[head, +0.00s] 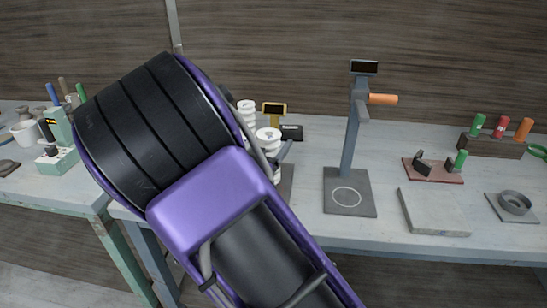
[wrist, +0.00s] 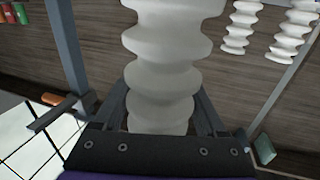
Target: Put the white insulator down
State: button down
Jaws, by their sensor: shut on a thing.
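The white ribbed insulator (wrist: 165,75) stands large between the two dark fingers of my gripper (wrist: 160,115) in the wrist view, and the gripper is shut on it. In the head view a white insulator (head: 268,136) shows just beyond my purple arm, beside my gripper (head: 279,152); it looks close to upright. My arm hides its lower part, so I cannot tell whether its base touches anything. Another white insulator (head: 246,110) is behind it to the left. Two white insulators also show at the upper right of the wrist view (wrist: 242,28).
A dark grey plate (head: 286,184) lies on the bench, partly hidden by my arm. A press stand (head: 350,150) with an orange handle rises to its right. A black box (head: 292,132) and a yellow-framed display (head: 274,109) stand behind. A flat grey slab (head: 432,211) lies farther right.

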aim_at(273, 155)
jog(key=shift+f+b, duration=0.35)
jog(key=shift+f, duration=1.4)
jog(key=shift+f, duration=0.2)
grip_release()
jog(key=shift+r, duration=0.1)
jog(key=shift+s+a+r, duration=0.1)
jog(key=p+v, duration=0.1)
jog(key=v, duration=1.1)
